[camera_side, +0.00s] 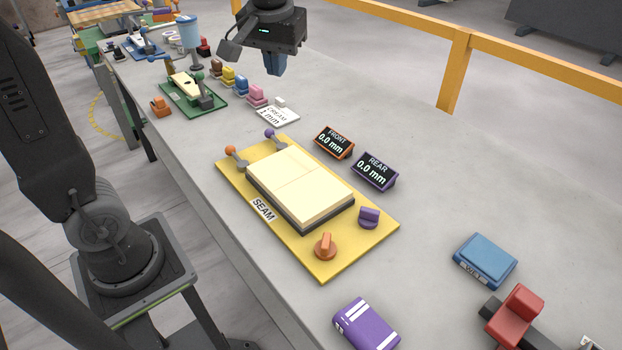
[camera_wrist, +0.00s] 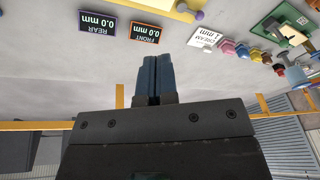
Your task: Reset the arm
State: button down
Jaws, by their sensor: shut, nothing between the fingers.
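My gripper (camera_side: 276,66) hangs over the far part of the slab at the top of the side view, apart from everything below it. Its two blue fingers are together in the wrist view (camera_wrist: 150,72), with nothing between them. The yellow SEAM board (camera_side: 345,245) lies flat on the slab, holding two cream tiles (camera_side: 300,185) side by side in a dark frame. An orange knob (camera_side: 325,246) and a purple knob (camera_side: 369,217) stand on its near side. An orange-tipped lever (camera_side: 231,152) and a purple-tipped lever (camera_side: 271,135) are at its far edge.
The FRONT display (camera_side: 334,143) and REAR display (camera_side: 375,171) both read 0.0 mm. A CREAM 1 mm card (camera_side: 278,113) lies near several coloured clips. A purple box (camera_side: 366,325), blue WET pad (camera_side: 485,260) and red-handled tool (camera_side: 516,315) are nearer. The slab's right side is clear.

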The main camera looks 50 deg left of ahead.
jog(key=s+d+f+m+t+h, duration=0.1)
jog(key=s+d+f+m+t, duration=0.1)
jog(key=s, duration=0.5)
jog(key=s+d+f+m+t+h, duration=0.1)
jog(key=s+d+f+m, duration=0.2)
jog(key=s, duration=0.5)
jog(key=shift+d+f+m+t, duration=0.25)
jog(key=shift+d+m+t, duration=0.2)
jog(key=shift+m, duration=0.15)
